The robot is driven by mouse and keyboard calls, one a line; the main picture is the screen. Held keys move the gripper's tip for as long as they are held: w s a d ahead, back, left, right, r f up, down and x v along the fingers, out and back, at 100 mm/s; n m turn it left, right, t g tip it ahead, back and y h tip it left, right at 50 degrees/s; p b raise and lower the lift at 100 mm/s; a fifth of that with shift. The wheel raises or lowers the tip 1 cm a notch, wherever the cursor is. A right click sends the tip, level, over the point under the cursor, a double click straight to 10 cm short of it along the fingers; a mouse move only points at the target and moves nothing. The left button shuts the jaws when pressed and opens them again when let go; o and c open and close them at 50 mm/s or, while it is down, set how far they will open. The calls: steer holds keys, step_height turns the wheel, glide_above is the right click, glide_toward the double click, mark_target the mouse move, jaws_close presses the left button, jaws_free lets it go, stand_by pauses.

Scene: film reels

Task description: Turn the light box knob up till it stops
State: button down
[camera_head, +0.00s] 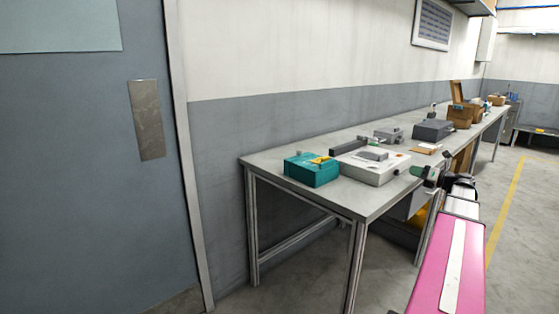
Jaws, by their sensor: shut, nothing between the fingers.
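A low pale box (362,174), which looks like the light box, lies on the near part of the long workbench. A small grey block (373,154) rests on its top, with small coloured marks beside it.
A teal box (311,175) with a yellow part on top stands left of the pale box. Farther along the workbench (345,201) are a dark grey case (433,130) and brown boxes (461,115). A grey door (80,180) is at left. Floor is open at right.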

mark_target(398, 165)
steer(key=shift+x, duration=2.25)
steer(key=shift+w, duration=0.1)
steer(key=shift+w+d+f, duration=0.3)
steer(key=shift+w+f, duration=0.05)
steer(key=shift+w, duration=0.2)
steer(key=shift+w+r, duration=0.1)
steer(key=shift+r, duration=0.05)
steer(key=shift+d+r, duration=0.15)
steer(key=shift+r, duration=0.05)
steer(key=shift+v, duration=0.95)
steer(key=v, duration=0.4)
steer(key=shift+s, duration=0.3)
steer(key=shift+s, duration=0.1)
